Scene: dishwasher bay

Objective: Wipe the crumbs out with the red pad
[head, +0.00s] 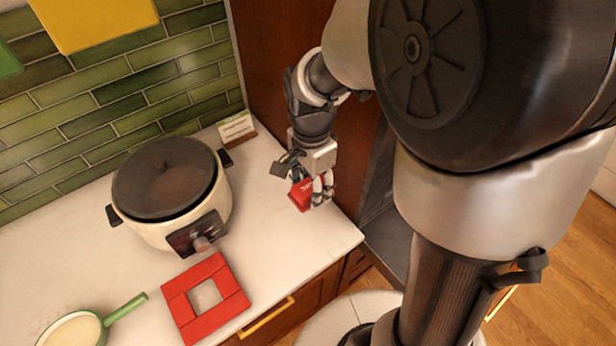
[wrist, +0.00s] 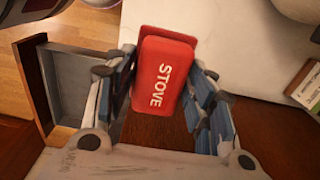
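The red pad (wrist: 163,78), printed with the word STOVE, sits between the two fingers of my gripper (wrist: 166,72) in the wrist view. Both fingers appear to press on its sides, so my gripper is shut on it. In the head view my gripper (head: 319,190) points down near the counter's right end, with the red pad (head: 300,195) at its fingertips. I cannot tell whether the pad touches the counter. An open drawer (wrist: 68,85) with a grey inside shows at the left of the wrist view. I see no crumbs in either view.
On the white counter (head: 275,250) stand a cream cooker (head: 150,232) with a dark lid, a red square frame (head: 178,307) and a green-handled pan (head: 125,309). A small card (head: 237,128) stands by the tiled wall. A brown wood panel (head: 275,60) rises behind my gripper.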

